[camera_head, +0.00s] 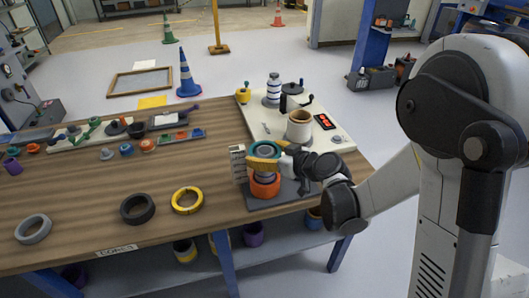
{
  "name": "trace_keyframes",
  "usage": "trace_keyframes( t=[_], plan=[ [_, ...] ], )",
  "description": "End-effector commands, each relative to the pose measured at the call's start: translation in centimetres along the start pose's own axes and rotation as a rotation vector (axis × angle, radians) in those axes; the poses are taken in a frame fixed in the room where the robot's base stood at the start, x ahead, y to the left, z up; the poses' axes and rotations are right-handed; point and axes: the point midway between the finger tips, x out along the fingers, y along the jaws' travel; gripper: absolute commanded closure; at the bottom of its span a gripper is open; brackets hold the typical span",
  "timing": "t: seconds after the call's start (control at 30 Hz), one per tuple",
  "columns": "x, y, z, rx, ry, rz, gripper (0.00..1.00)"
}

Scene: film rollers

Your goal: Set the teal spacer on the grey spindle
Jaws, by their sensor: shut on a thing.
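The teal spacer (263,147) is a ring above the dark base plate near the right end of the workbench. My gripper (262,161), with yellow fingers, comes in from the right and is shut on the teal spacer. The grey spindle (265,170) shows just below the fingers, with an orange ring (265,188) around its lower part. The teal spacer appears at the spindle's top. The fingers hide part of both, so I cannot tell whether the spacer is around the spindle or just above it.
A pale upright ruler-like block (238,164) stands close left of the gripper. Yellow (187,209), black (126,211) and grey (33,238) rings lie on the bench. A white board (270,128) with a winder and a tan cup (300,125) stands behind. The bench's middle is clear.

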Motion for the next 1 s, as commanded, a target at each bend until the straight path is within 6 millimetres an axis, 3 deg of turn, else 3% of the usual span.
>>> trace_keyframes(
  t=[0.6,1.0],
  plan=[
    [1.9,0.0,4.7,0.000,0.000,0.000,0.52],
    [2.8,0.0,6.7,0.000,0.000,0.000,0.52]
  ],
)
